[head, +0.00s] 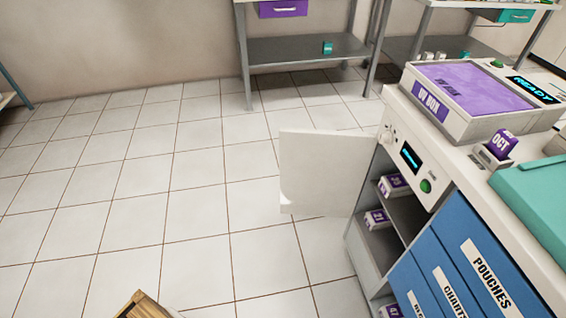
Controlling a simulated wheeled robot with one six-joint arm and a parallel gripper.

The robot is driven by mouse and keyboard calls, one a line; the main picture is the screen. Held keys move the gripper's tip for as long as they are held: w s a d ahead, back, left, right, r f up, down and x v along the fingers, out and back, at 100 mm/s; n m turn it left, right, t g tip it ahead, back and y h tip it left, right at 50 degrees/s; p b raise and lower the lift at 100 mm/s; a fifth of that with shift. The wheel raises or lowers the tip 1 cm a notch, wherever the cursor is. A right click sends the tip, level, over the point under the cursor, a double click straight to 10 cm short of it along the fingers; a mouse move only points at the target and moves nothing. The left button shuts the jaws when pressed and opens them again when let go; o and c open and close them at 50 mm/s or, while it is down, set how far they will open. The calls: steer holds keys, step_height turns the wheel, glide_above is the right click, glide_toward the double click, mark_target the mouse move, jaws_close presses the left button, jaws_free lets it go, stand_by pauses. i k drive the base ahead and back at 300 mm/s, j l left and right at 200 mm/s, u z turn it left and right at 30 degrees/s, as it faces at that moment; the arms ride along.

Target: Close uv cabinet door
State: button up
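The UV cabinet is built into the left end of a white counter unit at the right of the head view. Its white door (320,172) stands open, swung out to the left over the floor. The open front shows grey shelves (405,215) with small purple-and-white boxes (394,186) on them. Above the opening is a panel with a lit display (409,155) and a green button (426,186). My gripper is not in the head view.
A purple-topped UV BOX (462,90) and an OCT block (498,148) sit on the counter. Blue drawers (445,250) are right of the opening. A wooden object (145,305) shows at the bottom edge. Tiled floor left of the door is clear. Metal tables (300,50) stand behind.

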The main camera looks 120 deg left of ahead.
mark_target(323, 172)
steer(key=k+j+u, duration=0.65)
steer(key=j, duration=0.35)
steer(key=k+j+u, duration=0.25)
steer(key=k+j, duration=0.1)
steer(key=j, duration=0.4)
steer(key=k+j, duration=0.1)
steer(key=j, duration=0.4)
steer(key=k+j, duration=0.15)
steer(key=j, duration=0.35)
steer(key=k+j, duration=0.1)
steer(key=j, duration=0.4)
steer(key=k+j+u, duration=0.1)
steer(key=j, duration=0.35)
steer(key=k+l, duration=0.65)
steer(key=k+l+z, duration=0.05)
steer(key=l, duration=0.05)
